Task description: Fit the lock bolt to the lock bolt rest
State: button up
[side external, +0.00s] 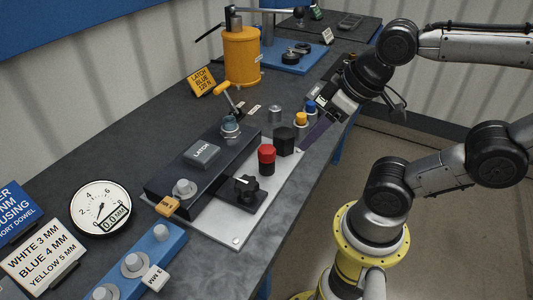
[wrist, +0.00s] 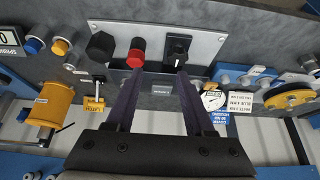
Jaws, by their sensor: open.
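No part is marked as the lock bolt or its rest, and I cannot tell for certain which they are. A light plate (side external: 222,224) carries a red-capped knob (side external: 266,158), a black hexagonal knob (side external: 284,140) and a black turn knob (side external: 246,187) on a dark base. Along it runs a dark block with a grey cover marked LATCH (side external: 202,152). In the wrist view the red knob (wrist: 136,53), hexagonal knob (wrist: 101,46) and turn knob (wrist: 178,50) lie beyond the fingertips. My gripper (wrist: 156,73) is open and empty. In the side view its dark fingers (side external: 316,132) are beside the plate's far end.
Yellow-capped (side external: 301,119) and blue-capped (side external: 311,106) pegs and a grey cylinder (side external: 275,114) stand near the gripper. A yellow canister (side external: 240,55) stands farther back. A dial gauge (side external: 101,208) and blue rail (side external: 176,240) are at lower left. Bare bench lies left of the block.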

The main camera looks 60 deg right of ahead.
jog(key=o, duration=0.5)
jog(key=shift+n, duration=0.6)
jog(key=shift+c, duration=0.2)
jog(key=shift+o, duration=0.3)
jog(key=shift+r+n, duration=0.1)
jog(key=shift+n, duration=0.8)
jog(key=n+g, duration=0.4)
jog(key=n, duration=1.5)
send_over(267, 159)
jog(key=s, duration=0.1)
jog(key=shift+g, duration=0.8)
jog(key=f, duration=0.1)
jog(key=w+d+f, duration=0.1)
jog(key=f, duration=0.1)
jog(key=w+d+f, duration=0.1)
jog(key=f, duration=0.1)
notch_tip(267, 159, down, 13)
